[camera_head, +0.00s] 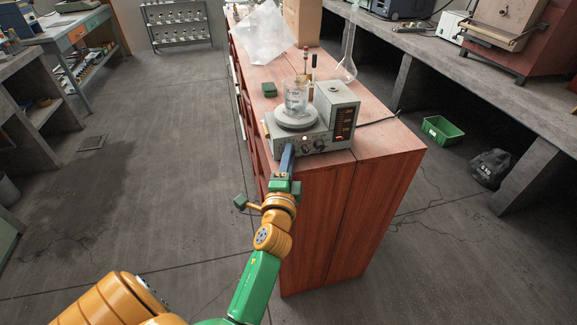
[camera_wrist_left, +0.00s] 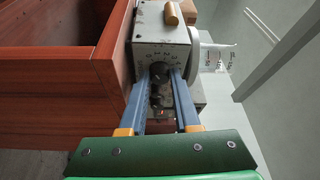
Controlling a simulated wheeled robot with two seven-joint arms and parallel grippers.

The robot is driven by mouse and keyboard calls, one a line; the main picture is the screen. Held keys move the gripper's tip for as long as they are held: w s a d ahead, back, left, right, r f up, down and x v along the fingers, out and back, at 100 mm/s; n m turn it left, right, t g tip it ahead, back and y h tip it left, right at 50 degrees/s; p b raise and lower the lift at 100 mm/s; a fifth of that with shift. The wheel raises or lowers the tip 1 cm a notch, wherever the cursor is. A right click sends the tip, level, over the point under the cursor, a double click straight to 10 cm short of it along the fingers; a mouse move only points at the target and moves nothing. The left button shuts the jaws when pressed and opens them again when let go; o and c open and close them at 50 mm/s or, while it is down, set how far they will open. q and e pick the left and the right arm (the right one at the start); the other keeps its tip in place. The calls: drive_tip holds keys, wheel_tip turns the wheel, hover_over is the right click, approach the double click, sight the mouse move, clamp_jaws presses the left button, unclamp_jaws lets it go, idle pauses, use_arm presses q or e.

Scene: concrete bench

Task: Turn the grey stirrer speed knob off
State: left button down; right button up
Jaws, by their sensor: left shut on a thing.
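The stirrer (camera_head: 340,118), a grey box with a round plate on its left, stands on the red-brown bench. Its front panel shows dark knobs (camera_head: 307,148) and a small red light. My left gripper (camera_head: 287,158) reaches the left end of this panel, its blue fingers hiding the knob there. In the left wrist view the fingers (camera_wrist_left: 159,78) are closed around the dark grey stirrer speed knob (camera_wrist_left: 158,69), with dial marks around it. Other dark knobs (camera_wrist_left: 155,102) show beyond it, between the fingers. My right gripper is in neither view.
A glass beaker (camera_head: 295,97) stands on the stirrer's plate. A flask (camera_head: 346,66), a small green box (camera_head: 269,90), clear plastic (camera_head: 262,35) and a carton (camera_head: 302,20) are behind on the bench (camera_head: 378,130). The floor left of the bench is free.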

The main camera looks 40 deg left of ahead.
use_arm(q)
drive_tip(key=shift+n, duration=0.3)
idle(0.4)
drive_tip(key=c, duration=0.6)
unclamp_jaws()
